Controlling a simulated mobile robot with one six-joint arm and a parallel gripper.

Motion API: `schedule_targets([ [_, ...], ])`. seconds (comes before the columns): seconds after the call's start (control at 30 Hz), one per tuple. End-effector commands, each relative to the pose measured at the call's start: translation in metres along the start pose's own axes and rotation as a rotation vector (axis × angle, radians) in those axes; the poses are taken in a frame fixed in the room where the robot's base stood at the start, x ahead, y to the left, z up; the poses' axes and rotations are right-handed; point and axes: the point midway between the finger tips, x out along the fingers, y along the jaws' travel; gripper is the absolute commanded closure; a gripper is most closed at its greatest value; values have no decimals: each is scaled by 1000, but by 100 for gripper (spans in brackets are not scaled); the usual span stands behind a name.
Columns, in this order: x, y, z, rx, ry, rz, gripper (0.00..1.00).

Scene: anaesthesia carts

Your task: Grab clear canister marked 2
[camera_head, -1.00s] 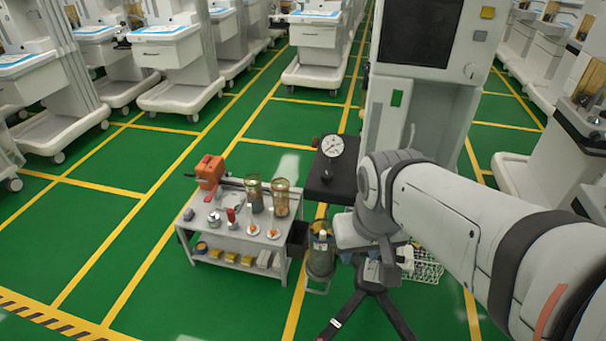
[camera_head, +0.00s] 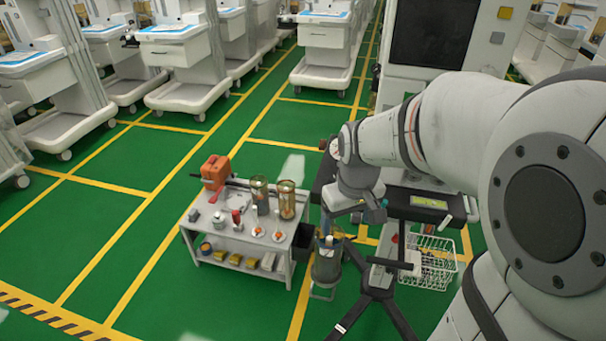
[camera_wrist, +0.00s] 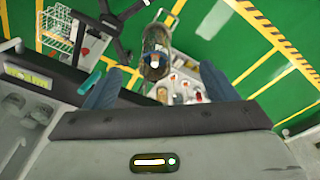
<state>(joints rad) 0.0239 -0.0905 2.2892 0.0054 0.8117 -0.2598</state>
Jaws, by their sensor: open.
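A larger clear cylinder (camera_head: 327,262) stands in a floor frame to the right of the table. I cannot read a number on any of them. My gripper (camera_head: 348,216) is open and empty, pointing down, right of the table canisters and above the floor cylinder. In the wrist view, the open gripper (camera_wrist: 160,68) has its blue fingers apart, with a clear cylinder (camera_wrist: 155,48) visible between and beyond them.
The grey table (camera_head: 220,241) also holds an orange device (camera_head: 215,170) and small items. A black tripod base (camera_head: 376,292) and white wire basket (camera_head: 432,268) stand right of the floor cylinder. The green floor left of the table is clear.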

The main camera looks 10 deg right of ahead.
Motion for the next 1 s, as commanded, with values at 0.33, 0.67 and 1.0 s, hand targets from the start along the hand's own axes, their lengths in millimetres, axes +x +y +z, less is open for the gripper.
schedule_targets([
  [0.33,117,16,-85,-234,-95,-34,2],
  [0.67,172,20,-106,-321,-123,-50,2],
  [1.0,211,23,-99,-321,-126,-51,2],
])
